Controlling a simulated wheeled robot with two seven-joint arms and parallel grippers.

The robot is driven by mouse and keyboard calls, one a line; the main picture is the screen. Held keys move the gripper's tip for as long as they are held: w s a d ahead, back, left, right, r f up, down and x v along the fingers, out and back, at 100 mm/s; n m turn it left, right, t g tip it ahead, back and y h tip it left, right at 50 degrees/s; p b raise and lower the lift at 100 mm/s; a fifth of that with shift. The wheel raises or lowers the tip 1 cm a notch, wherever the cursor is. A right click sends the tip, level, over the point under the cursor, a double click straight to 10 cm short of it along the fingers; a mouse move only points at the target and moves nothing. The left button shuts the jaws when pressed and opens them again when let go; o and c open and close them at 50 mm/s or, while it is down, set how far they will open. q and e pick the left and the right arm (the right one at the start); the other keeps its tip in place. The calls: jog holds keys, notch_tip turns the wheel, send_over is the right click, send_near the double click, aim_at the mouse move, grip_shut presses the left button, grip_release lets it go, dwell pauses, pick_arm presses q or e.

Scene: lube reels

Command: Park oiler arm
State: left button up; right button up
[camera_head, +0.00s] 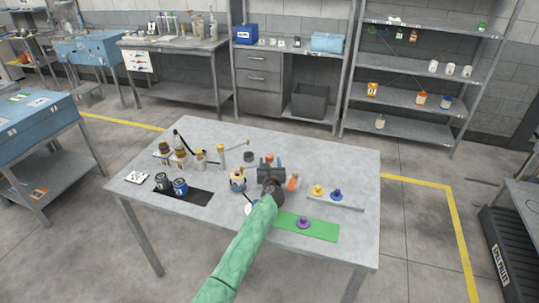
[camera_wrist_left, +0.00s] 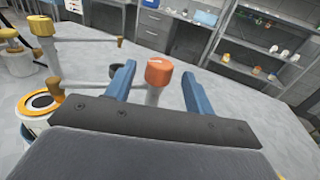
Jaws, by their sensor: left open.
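My left gripper (camera_head: 268,161) is open, its blue fingertips on either side of an orange-capped post. In the left wrist view the orange cap (camera_wrist_left: 158,71) stands between the open fingers (camera_wrist_left: 158,82), with no clear contact. A thin grey arm (camera_wrist_left: 108,85) runs left from this post to a brown tip near a yellow-ringed jar (camera_wrist_left: 40,104). The jar (camera_head: 238,181) stands left of the gripper in the head view. Another post with a yellow cap (camera_head: 221,147) carries an arm (camera_head: 236,146) pointing right. My gripper body hides the post's lower part. My right gripper is out of view.
A dark round cup (camera_head: 249,156) is behind the gripper. An orange bottle (camera_head: 292,183) stands close on its right. Yellow and blue pieces (camera_head: 327,192) and a green mat (camera_head: 322,231) lie right. The table's back right is clear.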

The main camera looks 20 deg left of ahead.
aim_at(269, 155)
pick_arm(q)
jog(key=shift+p+x, duration=0.4)
jog(key=shift+x, duration=2.25)
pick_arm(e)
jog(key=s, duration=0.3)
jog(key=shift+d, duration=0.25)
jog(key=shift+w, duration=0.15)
pick_arm(q)
jog(key=shift+c, duration=1)
grip_shut()
